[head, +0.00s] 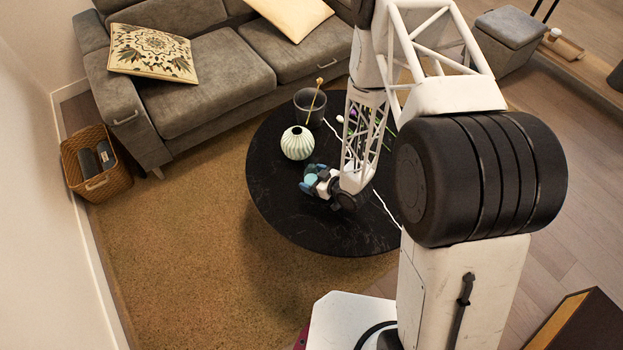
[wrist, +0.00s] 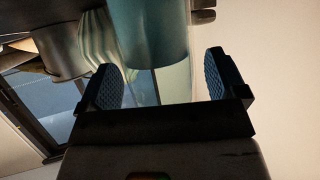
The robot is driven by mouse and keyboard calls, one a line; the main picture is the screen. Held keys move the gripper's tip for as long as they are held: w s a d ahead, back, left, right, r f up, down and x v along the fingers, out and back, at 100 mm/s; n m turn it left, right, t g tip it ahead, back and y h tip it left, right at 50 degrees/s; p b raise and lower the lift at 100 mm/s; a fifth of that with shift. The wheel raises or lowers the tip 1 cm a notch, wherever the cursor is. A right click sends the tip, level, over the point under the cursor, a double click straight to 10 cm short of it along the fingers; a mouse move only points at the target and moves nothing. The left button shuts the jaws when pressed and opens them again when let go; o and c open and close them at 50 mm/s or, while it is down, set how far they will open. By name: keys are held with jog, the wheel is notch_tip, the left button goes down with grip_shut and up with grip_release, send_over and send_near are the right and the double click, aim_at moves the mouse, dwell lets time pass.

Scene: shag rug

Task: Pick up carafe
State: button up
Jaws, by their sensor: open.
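A teal, smooth, rounded vessel, which I take for the carafe (wrist: 152,35), is in the upper middle of the wrist view. In the head view a teal patch of it (head: 309,180) shows at my gripper, above the black round table (head: 300,232); the rest is hidden. My gripper (wrist: 162,68) is open, with one blue-padded finger on each side of the vessel's near end. A pale surface shows between the fingers below the teal edge; I cannot tell if it belongs to the vessel. Contact with the fingers is not clear.
A pale ribbed vase (head: 298,143) stands just behind my gripper, with a dark pot (head: 310,108) beyond it. The vase also shows in the wrist view (wrist: 97,42). The table's front left is clear. A grey sofa (head: 205,88) stands behind the table.

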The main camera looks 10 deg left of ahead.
dwell(0.3)
jog(key=c, duration=1.3)
jog(key=shift+r, duration=0.2)
jog(key=shift+r, duration=1.2)
jog(key=s+d, duration=0.2)
jog(key=s, duration=0.2)
jog(key=s+d+r, duration=0.1)
jog(key=s+d, duration=0.2)
jog(key=s, duration=0.2)
jog(key=s+d+r, duration=0.1)
jog(key=s+d, duration=0.1)
jog(key=s, duration=0.3)
jog(key=shift+s+d+r, duration=0.1)
jog(key=shift+s+d, duration=0.05)
